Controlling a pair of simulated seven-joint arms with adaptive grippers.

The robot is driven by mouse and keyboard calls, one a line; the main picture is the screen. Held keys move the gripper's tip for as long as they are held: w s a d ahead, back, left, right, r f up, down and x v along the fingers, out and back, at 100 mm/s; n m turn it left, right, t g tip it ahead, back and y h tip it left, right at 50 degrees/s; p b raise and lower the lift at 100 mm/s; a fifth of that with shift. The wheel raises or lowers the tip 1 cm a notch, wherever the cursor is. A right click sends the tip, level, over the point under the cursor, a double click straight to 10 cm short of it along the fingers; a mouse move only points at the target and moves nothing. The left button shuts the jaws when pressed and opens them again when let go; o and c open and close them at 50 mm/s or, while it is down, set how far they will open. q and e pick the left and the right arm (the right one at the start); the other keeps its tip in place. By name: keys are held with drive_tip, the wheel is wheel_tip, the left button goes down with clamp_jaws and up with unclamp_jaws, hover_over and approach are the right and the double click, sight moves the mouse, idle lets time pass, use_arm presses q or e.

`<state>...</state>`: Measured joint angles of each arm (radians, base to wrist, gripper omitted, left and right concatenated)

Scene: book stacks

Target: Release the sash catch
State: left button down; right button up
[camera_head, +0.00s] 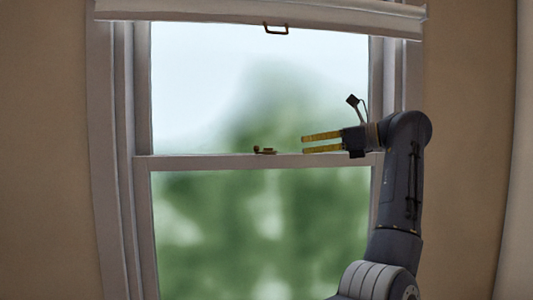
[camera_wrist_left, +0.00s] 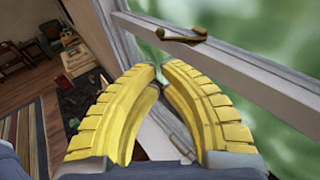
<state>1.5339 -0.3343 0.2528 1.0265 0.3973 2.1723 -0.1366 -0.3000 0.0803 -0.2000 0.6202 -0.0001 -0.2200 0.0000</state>
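The sash catch (camera_head: 265,151) is a small brass piece on top of the white meeting rail (camera_head: 220,161), near the middle of the window. It also shows at the top of the left wrist view (camera_wrist_left: 184,36), with a lever and a raised knob. My left gripper (camera_head: 303,144) has yellow ribbed fingers and points left toward the catch from its right side. The fingers are apart and empty, with a gap between the tips and the catch. They also fill the middle of the left wrist view (camera_wrist_left: 160,68). My right gripper is not in view.
A white blind or bar (camera_head: 200,14) with a brass pull handle (camera_head: 276,31) crosses the window top. White side frames (camera_head: 112,130) flank the glass. The left wrist view shows a room with a striped rug (camera_wrist_left: 18,138) and wooden furniture.

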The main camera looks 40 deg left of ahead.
sight(258, 153)
use_arm(q)
drive_tip(key=x, duration=1.3)
drive_tip(key=shift+w+a+f, duration=0.1)
drive_tip(key=shift+a, duration=0.25)
drive_tip(key=shift+a+t, duration=0.15)
drive_tip(key=shift+t, duration=0.15)
